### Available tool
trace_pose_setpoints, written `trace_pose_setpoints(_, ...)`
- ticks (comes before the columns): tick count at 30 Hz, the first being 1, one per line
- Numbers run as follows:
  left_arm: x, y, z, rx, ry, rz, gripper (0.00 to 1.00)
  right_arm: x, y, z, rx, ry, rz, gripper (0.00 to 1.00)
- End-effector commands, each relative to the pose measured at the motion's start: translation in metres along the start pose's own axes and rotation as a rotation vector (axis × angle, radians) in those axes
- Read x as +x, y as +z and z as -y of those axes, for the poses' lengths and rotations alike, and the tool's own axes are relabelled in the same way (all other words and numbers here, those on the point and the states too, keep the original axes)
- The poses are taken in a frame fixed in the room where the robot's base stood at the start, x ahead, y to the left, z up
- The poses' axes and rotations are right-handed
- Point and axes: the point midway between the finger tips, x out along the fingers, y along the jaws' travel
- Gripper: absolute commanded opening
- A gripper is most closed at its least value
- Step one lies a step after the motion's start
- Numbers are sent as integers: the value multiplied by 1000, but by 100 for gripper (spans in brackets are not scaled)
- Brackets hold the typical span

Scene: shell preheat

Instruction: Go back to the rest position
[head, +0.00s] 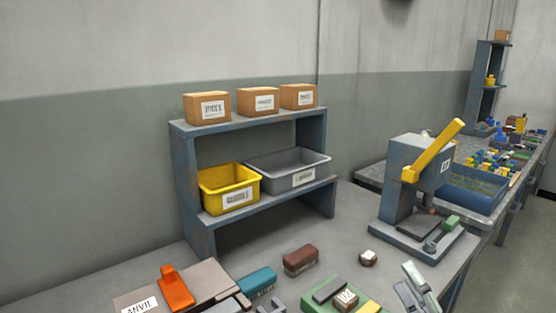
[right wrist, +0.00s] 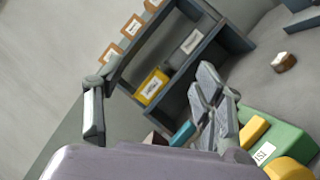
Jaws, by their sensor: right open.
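My right gripper (head: 415,289) shows at the bottom right of the head view, in front of the lever press and to the right of a green box. In the right wrist view its two fingers (right wrist: 150,110) stand wide apart. Nothing is held between them. Most of this gripper and its arm lie outside the head view. My left gripper cannot be made out in either view.
The grey workbench (head: 345,213) carries a shelf (head: 182,165) with yellow and grey bins, a lever press (head: 405,165), a green box (head: 315,305), a teal block (head: 257,282), a brown block (head: 300,260) and an orange clamp (head: 175,288).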

Motion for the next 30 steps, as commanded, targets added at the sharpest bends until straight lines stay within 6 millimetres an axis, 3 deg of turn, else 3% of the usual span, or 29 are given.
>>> trace_pose_setpoints(3, 0, 0, 0, 0, 0, 0, 40, -20, 24, 27, 299, -105, 229, 63)
trace_pose_setpoints(6, 0, 0, 0, 1, 0, 0, 40, -47, 33, 62, 535, -226, 414, 63)
trace_pose_setpoints(10, 0, 0, 0, 1, 0, 0, 40, -93, 22, 113, 819, -426, 639, 63)
trace_pose_setpoints(13, 0, 0, 0, 1, 0, 0, 40, -137, -7, 147, 1020, -614, 796, 63)
trace_pose_setpoints(17, 0, 0, 0, 1, 0, 1, 40, -191, -57, 173, 1228, -866, 954, 63)
trace_pose_setpoints(22, 0, 0, 0, 1, 0, 1, 40, -246, -120, 176, 1401, -1156, 1075, 63)
trace_pose_setpoints(27, 0, 0, 0, 1, 0, 1, 40, -288, -174, 159, 1514, -1421, 1138, 63)
trace_pose_setpoints(30, -3, 0, 0, 1, 0, 0, 40, -292, -184, 183, 1505, -1447, 1148, 63)
